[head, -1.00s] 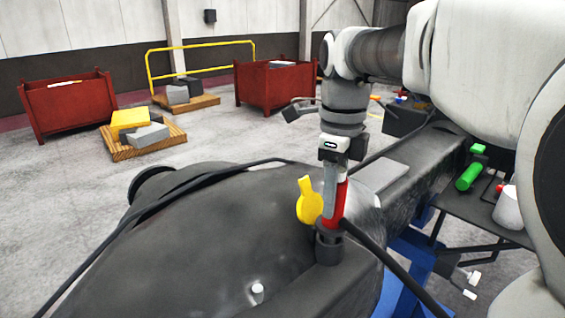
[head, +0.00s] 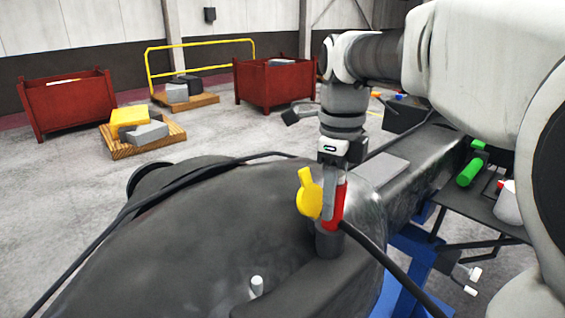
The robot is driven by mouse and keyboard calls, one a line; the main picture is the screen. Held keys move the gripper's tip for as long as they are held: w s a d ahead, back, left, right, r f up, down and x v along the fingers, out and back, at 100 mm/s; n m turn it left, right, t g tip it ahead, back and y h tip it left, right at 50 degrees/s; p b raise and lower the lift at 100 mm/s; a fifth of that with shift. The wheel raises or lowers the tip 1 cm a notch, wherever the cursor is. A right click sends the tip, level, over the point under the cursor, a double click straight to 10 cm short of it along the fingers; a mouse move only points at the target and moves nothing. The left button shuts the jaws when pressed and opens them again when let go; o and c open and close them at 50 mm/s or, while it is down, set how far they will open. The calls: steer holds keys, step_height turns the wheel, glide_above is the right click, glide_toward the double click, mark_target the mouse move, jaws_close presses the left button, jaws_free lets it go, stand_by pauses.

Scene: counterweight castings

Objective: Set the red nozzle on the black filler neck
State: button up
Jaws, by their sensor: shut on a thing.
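The red nozzle (head: 338,207) is upright, directly over the black filler neck (head: 328,244) on the dark casting. Its lower end meets the top of the neck in the head view; I cannot tell how far it sits in. My gripper (head: 329,204) points down and is shut on the nozzle, with a grey finger showing along its left side. A yellow piece (head: 309,195) with a rounded end stands just left of the finger; what it is fixed to is unclear. A black hose (head: 371,254) runs from beside the nozzle toward the lower right.
The big dark casting (head: 200,235) fills the front, with a white peg (head: 257,286) and a black cable (head: 180,190) across it. A side shelf at right holds a green object (head: 470,172) and a white cup (head: 508,204). Red bins (head: 68,103) stand far behind on open floor.

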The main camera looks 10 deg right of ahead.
steer(key=o, duration=1.2)
step_height(320, 180, up, 18)
steer(key=p, duration=0.2)
steer(key=shift+f, duration=0.25)
steer(key=s+f+n+t, duration=0.2)
steer(key=s+f+n, duration=0.5)
steer(key=f+n, duration=0.3)
steer(key=s+f+n+t, duration=0.3)
steer(key=s+f+n, duration=0.4)
steer(key=n, duration=0.8)
step_height(320, 180, down, 4)
steer(key=shift+r+t, duration=0.1)
steer(key=shift+t, duration=0.2)
